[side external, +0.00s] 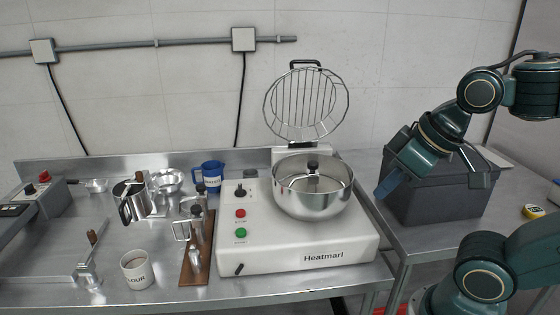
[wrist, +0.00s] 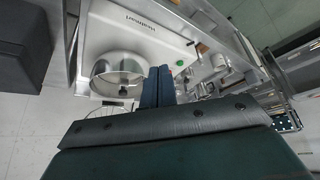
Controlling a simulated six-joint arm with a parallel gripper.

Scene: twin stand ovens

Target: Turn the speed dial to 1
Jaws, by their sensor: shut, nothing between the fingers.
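The white mixer (side external: 300,249), marked Heatmarl, stands on the steel counter with a steel bowl (side external: 310,200) on top. A black dial (side external: 240,191) sits at the back of its left control panel, behind a red button (side external: 240,213) and a green button (side external: 240,232). The dial's setting and marks are too small to read. My gripper (side external: 384,190) is shut and empty, to the right of the bowl and well apart from the dial. In the wrist view my gripper (wrist: 158,78) shows its fingers together, with the mixer (wrist: 112,38) and bowl (wrist: 118,68) beyond.
A round wire guard (side external: 306,103) stands raised behind the bowl. A dark grey box (side external: 440,197) is beside and behind my gripper. Left of the mixer are a wooden board (side external: 197,265), a mug (side external: 137,271), a steel pitcher (side external: 133,204) and a blue jug (side external: 209,178).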

